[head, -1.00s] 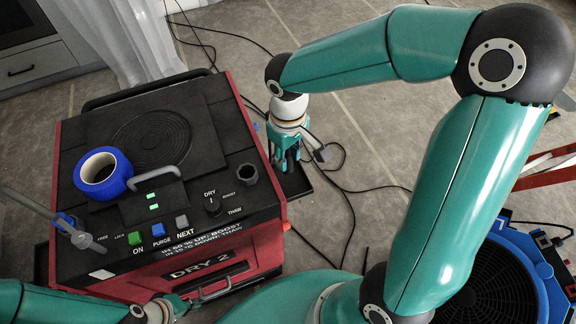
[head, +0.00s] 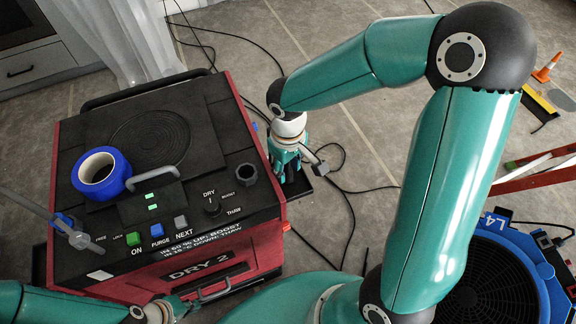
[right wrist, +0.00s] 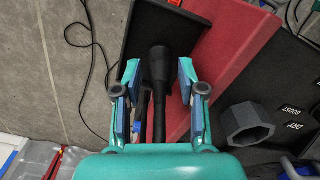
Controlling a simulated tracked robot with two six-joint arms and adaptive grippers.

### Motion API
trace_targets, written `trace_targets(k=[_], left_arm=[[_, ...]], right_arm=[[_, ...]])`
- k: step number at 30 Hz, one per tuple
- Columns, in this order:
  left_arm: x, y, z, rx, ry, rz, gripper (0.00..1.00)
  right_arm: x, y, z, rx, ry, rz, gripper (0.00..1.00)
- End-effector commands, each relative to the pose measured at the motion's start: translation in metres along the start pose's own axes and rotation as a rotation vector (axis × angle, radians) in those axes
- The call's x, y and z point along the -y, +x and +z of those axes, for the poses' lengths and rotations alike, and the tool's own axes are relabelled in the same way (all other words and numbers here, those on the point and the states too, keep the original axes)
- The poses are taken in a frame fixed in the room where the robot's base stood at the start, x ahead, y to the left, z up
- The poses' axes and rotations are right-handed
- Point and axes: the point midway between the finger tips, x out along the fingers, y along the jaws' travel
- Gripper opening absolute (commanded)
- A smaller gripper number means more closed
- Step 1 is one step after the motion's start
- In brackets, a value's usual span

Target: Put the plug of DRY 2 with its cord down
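The machine DRY 2 (head: 205,268) is a red box with a black top at left in the head view. My right gripper (head: 290,172) is beside its right wall, over a black tray (head: 303,188). In the right wrist view the gripper (right wrist: 157,75) is open. Its fingers stand on both sides of a black piece that narrows to a thin tail, seemingly the plug with its cord (right wrist: 160,62), with gaps visible. The black tray (right wrist: 190,42) lies behind it. My left gripper (head: 188,302) is low at DRY 2's front handle; its fingers are too small to read.
A blue tape roll (head: 101,173) lies on DRY 2's top. Black cables (head: 350,215) run over the tiled floor to the right.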

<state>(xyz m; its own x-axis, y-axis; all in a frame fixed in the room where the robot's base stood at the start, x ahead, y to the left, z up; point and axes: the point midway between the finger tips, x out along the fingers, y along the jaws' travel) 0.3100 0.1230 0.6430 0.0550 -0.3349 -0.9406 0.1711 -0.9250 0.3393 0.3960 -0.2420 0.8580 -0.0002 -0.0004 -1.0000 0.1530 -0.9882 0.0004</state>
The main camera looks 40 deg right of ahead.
Motion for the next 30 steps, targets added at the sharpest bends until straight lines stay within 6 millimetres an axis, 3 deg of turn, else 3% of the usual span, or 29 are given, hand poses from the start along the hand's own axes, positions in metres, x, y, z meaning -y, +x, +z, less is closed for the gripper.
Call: trace_targets(k=[11,24,30], left_arm=[[-0.001,-0.003,0.000,0.000,0.000,0.000,0.00],[-0.003,-0.009,0.000,0.000,0.000,0.000,0.00],[-0.004,-0.010,0.000,0.000,0.000,0.000,0.00]], right_arm=[[0.000,-0.010,-0.001,-0.002,0.001,0.001,0.40],[0.000,-0.093,-0.001,-0.005,0.000,0.001,0.40],[0.000,-0.117,0.000,-0.002,0.003,0.000,0.40]])
